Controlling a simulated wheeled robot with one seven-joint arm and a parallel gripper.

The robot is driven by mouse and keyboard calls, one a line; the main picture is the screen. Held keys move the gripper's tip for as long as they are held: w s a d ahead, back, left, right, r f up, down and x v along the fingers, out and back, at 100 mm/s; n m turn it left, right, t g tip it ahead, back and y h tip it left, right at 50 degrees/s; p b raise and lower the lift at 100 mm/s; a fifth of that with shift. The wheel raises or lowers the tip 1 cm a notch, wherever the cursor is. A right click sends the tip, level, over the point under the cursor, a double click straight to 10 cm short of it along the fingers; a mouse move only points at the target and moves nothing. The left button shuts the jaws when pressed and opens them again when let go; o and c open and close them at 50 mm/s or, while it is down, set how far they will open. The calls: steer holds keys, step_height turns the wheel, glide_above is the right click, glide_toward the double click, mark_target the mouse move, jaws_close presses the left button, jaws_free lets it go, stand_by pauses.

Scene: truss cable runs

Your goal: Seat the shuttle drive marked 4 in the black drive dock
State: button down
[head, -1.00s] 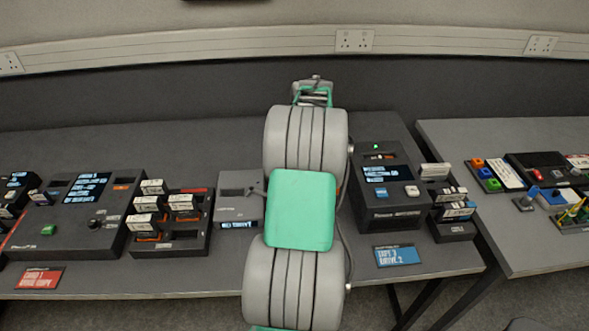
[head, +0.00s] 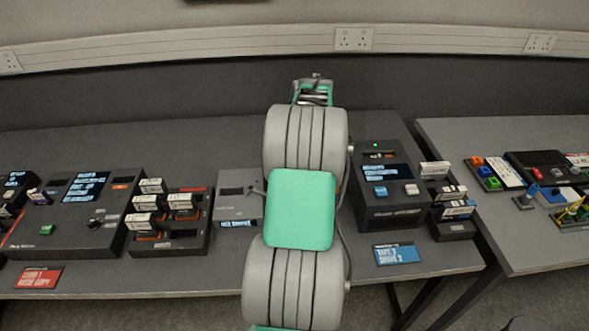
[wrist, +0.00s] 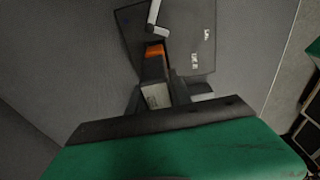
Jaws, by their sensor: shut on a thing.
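My gripper (wrist: 157,98) shows in the wrist view, shut on a slim black drive (wrist: 153,70) with an orange end and a pale label. I cannot read a 4 on it. Just beyond the drive is a dark box with faint white lettering (wrist: 196,40) and a pale lever, apparently the drive dock. I cannot tell whether the drive's end touches it or is inside. In the head view a dark dock with a slot and small display (head: 236,206) stands left of my arm.
A rack of several labelled drives (head: 180,246) stands left of the dock, beside a console (head: 75,240). Right of my arm are a black unit with a green light (head: 392,213) and another rack (head: 452,230). Blue (head: 396,254) and red (head: 38,278) cards lie near the front edge.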

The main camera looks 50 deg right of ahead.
steer(key=shift+f, duration=0.2)
stand_by(0.5)
steer(key=shift+f+b, duration=0.25)
steer(key=shift+b, duration=0.3)
steer(key=shift+f+b, duration=0.35)
steer(key=shift+f, duration=0.05)
steer(key=shift+f+b, duration=1.1)
steer(key=shift+f, duration=0.15)
stand_by(0.8)
steer(key=c, duration=1.1)
jaws_free()
steer(key=shift+o, duration=0.2)
